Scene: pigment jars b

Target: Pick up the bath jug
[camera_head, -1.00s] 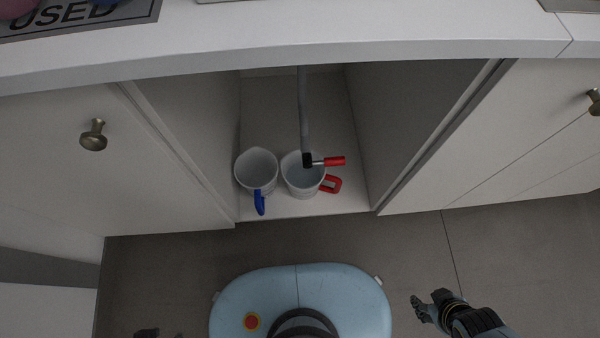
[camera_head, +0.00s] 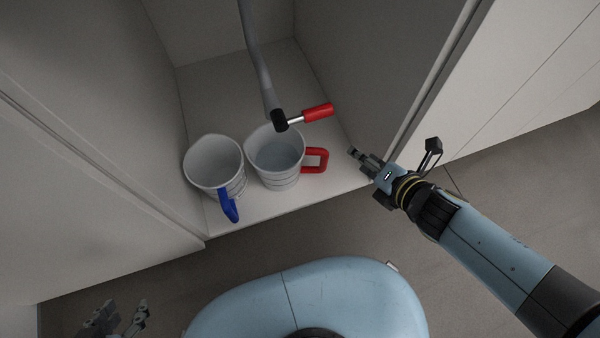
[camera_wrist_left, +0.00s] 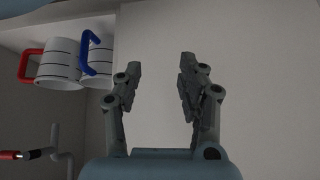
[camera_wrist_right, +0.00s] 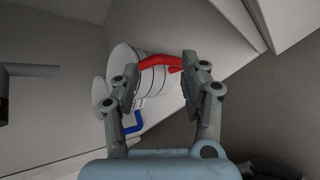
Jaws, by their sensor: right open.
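Two white jugs with dark line markings stand upright side by side on the cabinet floor. One has a blue handle (camera_head: 215,165); the other has a red handle (camera_head: 277,170) and a bluish-grey inside. I cannot tell which is called the bath jug. Both also show in the left wrist view, the red-handled one (camera_wrist_left: 60,64) at left. My right gripper (camera_head: 365,160) is open, just right of the red handle and apart from it. In the right wrist view the red handle (camera_wrist_right: 156,54) appears beyond and between the fingertips. My left gripper (camera_head: 122,318) is open and empty at lower left.
A grey pipe (camera_head: 256,60) with a black joint and red-ended lever (camera_head: 318,112) hangs over the red-handled jug. Cabinet side walls (camera_head: 385,60) stand on both sides. The cabinet floor (camera_head: 225,95) behind the jugs is bare.

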